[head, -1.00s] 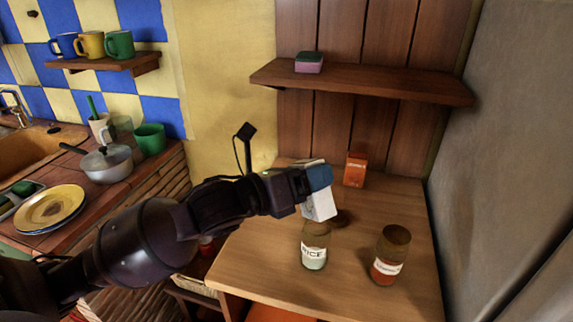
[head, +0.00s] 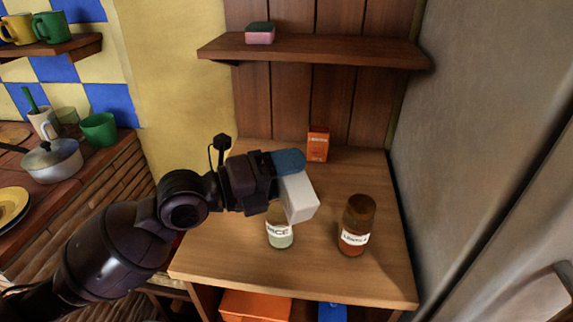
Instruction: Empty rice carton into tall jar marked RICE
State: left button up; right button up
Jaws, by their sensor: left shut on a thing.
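My left gripper (head: 287,163) is shut on a white carton (head: 299,198) and holds it tilted above the jar marked RICE (head: 279,236). The carton's lower end overlaps the jar's top in the picture, so the jar's mouth is mostly hidden. I cannot tell whether carton and jar touch, or whether grains are falling. The jar stands upright on the wooden counter (head: 215,255) and shows pale contents low down. My right gripper is out of view.
A brown-topped jar with a label that seems to read LENTILS (head: 355,226) stands to the right. An orange carton (head: 318,145) stands at the back. A shelf (head: 330,53) with a pink-and-green block (head: 261,33) hangs above. The counter's front right is clear.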

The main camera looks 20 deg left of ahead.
pick_arm(q)
jog(key=n+p, duration=0.1)
jog(key=r+n+p, duration=0.1)
jog(key=n, duration=0.1)
jog(key=shift+w+a, duration=0.1)
jog(key=shift+a, duration=0.05)
jog(key=shift+w+a+n+p, duration=0.1)
jog(key=shift+n+p, duration=0.6)
jog(key=shift+p, duration=0.15)
jog(key=shift+f+n, duration=0.15)
jog(key=shift+n, duration=0.35)
jog(key=shift+w+a+n, duration=0.15)
jog(key=shift+w+n, duration=0.05)
jog(key=shift+n, duration=0.2)
jog(key=shift+w+a+n, duration=0.1)
jog(key=shift+n, duration=0.6)
jog(key=shift+w+a+n, duration=0.15)
jog(key=shift+n, duration=0.45)
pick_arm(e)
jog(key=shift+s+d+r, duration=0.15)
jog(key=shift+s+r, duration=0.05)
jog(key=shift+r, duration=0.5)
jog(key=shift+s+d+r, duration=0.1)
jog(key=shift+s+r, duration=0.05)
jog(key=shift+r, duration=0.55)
pick_arm(q)
jog(key=shift+r, duration=0.25)
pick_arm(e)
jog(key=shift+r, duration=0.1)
